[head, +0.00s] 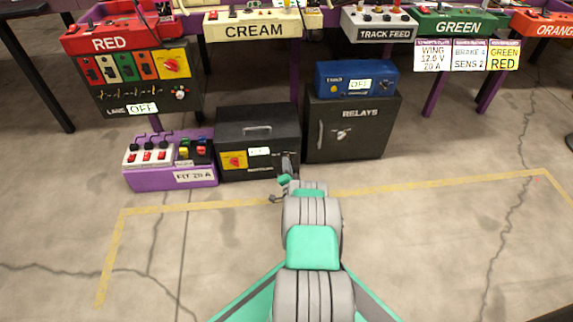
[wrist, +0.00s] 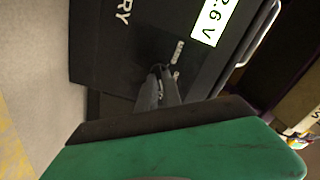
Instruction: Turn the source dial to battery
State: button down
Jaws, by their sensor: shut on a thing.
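A black battery box (head: 258,127) with a top handle stands on the floor. In the wrist view its front face (wrist: 115,60) fills much of the picture, turned sideways. My gripper (head: 287,165) is at the right of that face. In the wrist view my gripper (wrist: 162,76) has its fingers close together, shut on a small dark dial on the face, mostly hidden by the fingertips. A small pale label (wrist: 177,52) beside it is too blurred to read. The dial's pointer and setting cannot be made out.
A yellow dial with a red handle (head: 234,161) is at the box's left. A purple switch unit (head: 170,176) stands left, a dark relays cabinet (head: 345,142) right, with a blue unit (head: 354,80) on top. Open floor lies in front, marked with yellow tape (head: 430,188).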

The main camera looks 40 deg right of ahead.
jog(key=shift+m, duration=0.3)
jog(key=c, duration=1.5)
grip_release()
